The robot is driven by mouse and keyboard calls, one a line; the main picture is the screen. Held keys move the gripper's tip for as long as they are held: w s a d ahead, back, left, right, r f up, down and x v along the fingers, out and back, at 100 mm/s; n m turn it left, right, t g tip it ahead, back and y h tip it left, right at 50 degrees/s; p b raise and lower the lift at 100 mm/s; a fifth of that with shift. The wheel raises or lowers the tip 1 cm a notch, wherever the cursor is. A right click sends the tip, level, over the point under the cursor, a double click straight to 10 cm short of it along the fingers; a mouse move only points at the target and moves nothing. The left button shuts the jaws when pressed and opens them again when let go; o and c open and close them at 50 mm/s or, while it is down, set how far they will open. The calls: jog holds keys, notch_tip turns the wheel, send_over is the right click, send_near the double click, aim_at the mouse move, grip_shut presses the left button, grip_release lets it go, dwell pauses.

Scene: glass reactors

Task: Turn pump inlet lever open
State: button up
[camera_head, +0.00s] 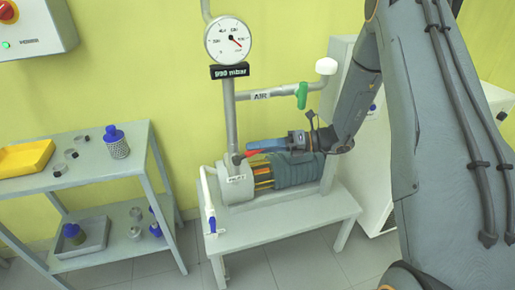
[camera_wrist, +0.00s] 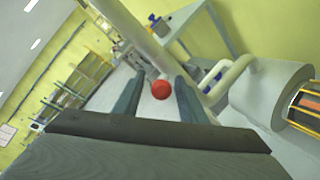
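The red pump inlet lever (camera_head: 252,154) sits low on the grey vertical pipe, just above the pump's pale end. It points right, roughly level, toward my gripper (camera_head: 252,147). In the wrist view its red round end (camera_wrist: 161,90) shows between the two fingertips, with gaps on both sides. My gripper (camera_wrist: 160,92) is open there and holds nothing. The pump (camera_head: 270,175) lies on a grey bench below my gripper. It also shows at the right in the wrist view (camera_wrist: 262,95). The lever's shaft is hidden behind its end in the wrist view.
A round gauge (camera_head: 230,42) tops the vertical pipe (camera_head: 230,115). A side pipe marked AIR has a green lever (camera_head: 302,95). A blue-handled valve (camera_head: 212,224) hangs at the bench's left (camera_head: 225,243). A shelf (camera_head: 100,172) with bottles and a yellow tray stands left.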

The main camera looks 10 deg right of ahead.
jog(key=b+v, duration=0.1)
jog(key=v, duration=0.7)
jog(key=shift+b, duration=0.3)
jog(key=shift+a, duration=0.1)
